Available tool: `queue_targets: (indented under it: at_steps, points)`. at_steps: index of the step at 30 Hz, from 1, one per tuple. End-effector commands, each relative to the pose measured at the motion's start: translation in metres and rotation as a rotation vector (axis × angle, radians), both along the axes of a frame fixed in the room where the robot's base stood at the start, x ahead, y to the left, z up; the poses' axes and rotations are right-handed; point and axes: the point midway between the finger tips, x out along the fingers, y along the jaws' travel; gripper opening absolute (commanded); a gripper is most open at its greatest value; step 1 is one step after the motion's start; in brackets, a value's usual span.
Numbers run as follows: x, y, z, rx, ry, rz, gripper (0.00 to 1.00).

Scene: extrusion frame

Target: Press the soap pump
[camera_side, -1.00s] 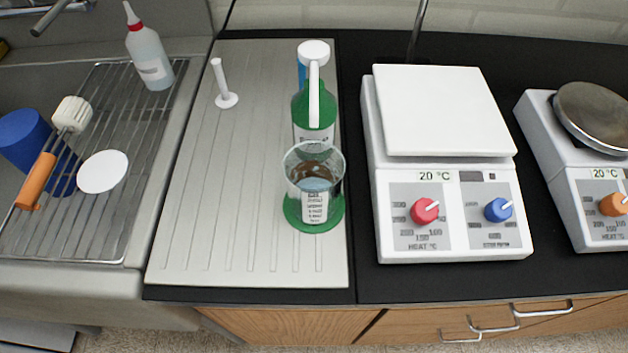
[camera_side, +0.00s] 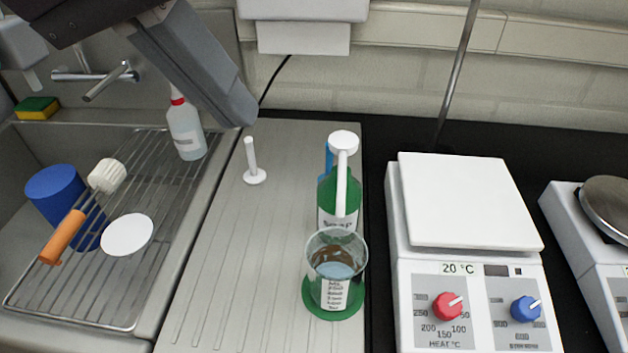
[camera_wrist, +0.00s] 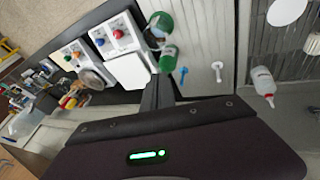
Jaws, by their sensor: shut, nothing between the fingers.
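A green bottle (camera_side: 338,200) with a white label stands at the right of the ribbed grey drainboard. A white pump head with a long spout (camera_side: 341,180) shows over it, the spout pointing toward the side camera. The bottle also shows in the wrist view (camera_wrist: 169,58). My gripper (camera_side: 240,120) is shut and empty, coming down from the upper left in the side view. Its tip appears left of the pump head and apart from it, above the back of the drainboard. The fingers also show in the wrist view (camera_wrist: 157,92).
A clear beaker (camera_side: 336,258) with brownish contents stands in front of the bottle, above a green disc. A white stand (camera_side: 252,165) is left of it. A squeeze bottle (camera_side: 187,132) stands at the sink rack. Hot plates (camera_side: 465,205) are right. A white dispenser (camera_side: 20,42) hangs upper left.

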Motion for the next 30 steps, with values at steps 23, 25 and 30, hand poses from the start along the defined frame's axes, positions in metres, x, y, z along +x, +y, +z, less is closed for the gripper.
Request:
queue_targets:
  at_steps: [23,25,30]
  points:
    - [0.028,-0.033,-0.088,0.003,0.001,-0.001,0.00]
    - [0.028,-0.043,-0.096,0.003,-0.001,-0.004,0.00]
    - [0.027,-0.061,-0.108,0.001,-0.002,-0.001,0.00]
